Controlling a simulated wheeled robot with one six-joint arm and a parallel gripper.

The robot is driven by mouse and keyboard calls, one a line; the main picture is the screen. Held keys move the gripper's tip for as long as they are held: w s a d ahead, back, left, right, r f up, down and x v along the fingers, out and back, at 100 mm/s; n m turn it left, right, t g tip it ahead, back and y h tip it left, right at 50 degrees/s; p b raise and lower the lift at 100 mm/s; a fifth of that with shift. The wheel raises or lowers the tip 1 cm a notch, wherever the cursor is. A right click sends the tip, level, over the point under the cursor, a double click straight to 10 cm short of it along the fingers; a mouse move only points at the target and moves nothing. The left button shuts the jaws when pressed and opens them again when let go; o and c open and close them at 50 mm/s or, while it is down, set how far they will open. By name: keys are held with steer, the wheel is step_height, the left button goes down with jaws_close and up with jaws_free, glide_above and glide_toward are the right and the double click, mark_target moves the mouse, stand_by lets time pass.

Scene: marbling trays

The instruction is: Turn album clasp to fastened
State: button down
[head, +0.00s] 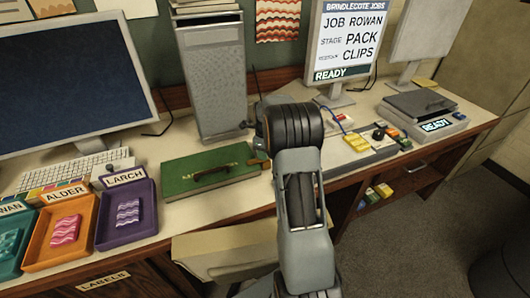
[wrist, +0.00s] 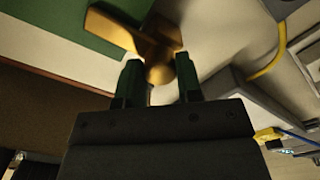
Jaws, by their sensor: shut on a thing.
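The green album (head: 208,172) lies flat on the desk, with a dark handle on its top. Its brass clasp (head: 258,163) shows at the right edge, partly hidden by my arm. In the wrist view the album (wrist: 62,25) fills the upper left corner, and the clasp (wrist: 150,42) has a flat lever reaching up-left onto the green cover. My gripper (wrist: 160,78) is shut on the clasp's rounded end, with one dark green finger on each side. In the head view my arm hides the fingers.
Orange (head: 62,250) and purple (head: 128,225) trays stand left of the album. A tall grey box (head: 212,85) stands behind it. A grey panel with yellow blocks (head: 357,142) lies to the right, and a yellow cable (wrist: 272,62) runs nearby.

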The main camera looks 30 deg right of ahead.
steer(key=c, duration=0.8)
jaws_free()
steer(key=shift+r, duration=0.1)
step_height(320, 180, up, 14)
steer(key=shift+f+b, duration=0.15)
steer(key=shift+b, duration=0.15)
steer(key=s+a+r+n+t, duration=0.2)
steer(key=s+a+r+n, duration=0.2)
steer(key=s+a+n, duration=0.7)
steer(key=s+a+f+n, duration=0.1)
steer(key=s+a+n, duration=0.2)
steer(key=n, duration=0.3)
steer(key=s+a+f+n+t, duration=0.1)
steer(key=s+a+f+n, duration=0.1)
steer(key=n, duration=0.4)
steer(key=s+a+f+n+t, duration=0.1)
steer(key=s+a+f+n, duration=0.1)
steer(key=s+a+n, duration=0.2)
steer(key=shift+s+f+n, duration=0.2)
steer(key=shift+s+n, duration=0.7)
steer(key=shift+s, duration=0.45)
